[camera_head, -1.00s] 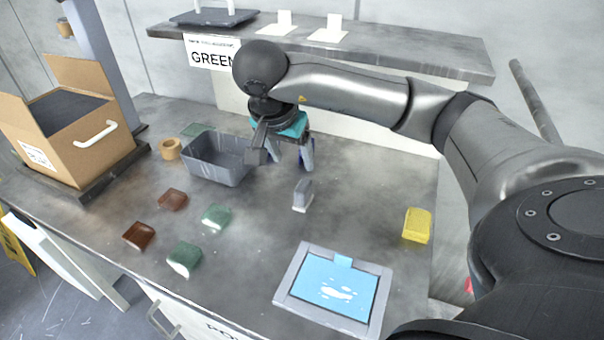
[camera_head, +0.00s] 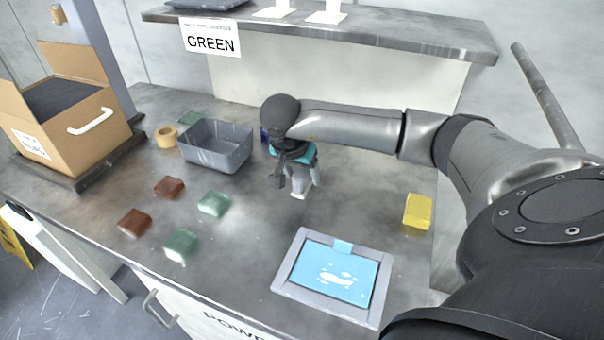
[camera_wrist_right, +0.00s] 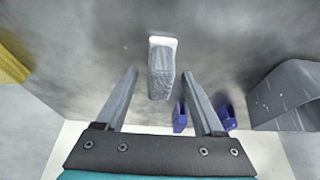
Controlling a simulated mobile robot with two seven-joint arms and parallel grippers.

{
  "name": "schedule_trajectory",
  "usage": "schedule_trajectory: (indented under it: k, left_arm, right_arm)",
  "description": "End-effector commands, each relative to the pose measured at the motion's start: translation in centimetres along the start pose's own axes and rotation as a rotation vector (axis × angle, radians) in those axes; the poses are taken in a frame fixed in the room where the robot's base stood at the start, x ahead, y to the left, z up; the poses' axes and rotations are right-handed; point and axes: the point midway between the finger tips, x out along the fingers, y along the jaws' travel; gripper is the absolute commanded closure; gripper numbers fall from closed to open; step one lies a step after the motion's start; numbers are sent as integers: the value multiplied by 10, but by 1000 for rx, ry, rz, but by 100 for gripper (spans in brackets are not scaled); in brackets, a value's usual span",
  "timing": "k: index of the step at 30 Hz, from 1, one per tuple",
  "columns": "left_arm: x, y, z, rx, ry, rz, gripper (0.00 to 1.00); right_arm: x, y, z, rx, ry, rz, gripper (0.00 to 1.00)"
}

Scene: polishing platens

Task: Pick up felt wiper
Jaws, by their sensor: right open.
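The felt wiper, a small grey block with a white base, stands on the grey bench. In the head view only its white lower part (camera_head: 300,195) shows, below my right gripper (camera_head: 301,184). In the right wrist view the wiper (camera_wrist_right: 161,68) is between and slightly beyond the open fingertips (camera_wrist_right: 160,74), with a gap on each side. My right gripper points down and holds nothing. The upper part of the wiper is hidden by the fingers in the head view. My left gripper is not in view.
A grey bin (camera_head: 215,147) and two blue pieces (camera_wrist_right: 180,117) are close by. A framed blue panel (camera_head: 335,277) lies in front, a yellow block (camera_head: 417,211) to the right. Green and brown blocks (camera_head: 169,187) lie left. A shelf (camera_head: 330,38) overhangs the back.

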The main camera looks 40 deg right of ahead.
Motion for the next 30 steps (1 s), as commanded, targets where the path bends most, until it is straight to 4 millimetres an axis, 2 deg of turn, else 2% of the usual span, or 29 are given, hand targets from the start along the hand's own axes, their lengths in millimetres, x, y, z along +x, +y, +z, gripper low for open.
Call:
schedule_trajectory:
  k: [3,10,27,30]
  left_arm:
    - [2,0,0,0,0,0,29]
    - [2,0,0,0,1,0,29]
    - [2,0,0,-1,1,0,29]
    - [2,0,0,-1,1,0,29]
  right_arm:
    - [10,0,0,-1,-1,-1,30]
    - [10,0,0,-1,0,-1,30]
    - [10,0,0,-1,0,-1,94]
    - [10,0,0,-1,0,-1,100]
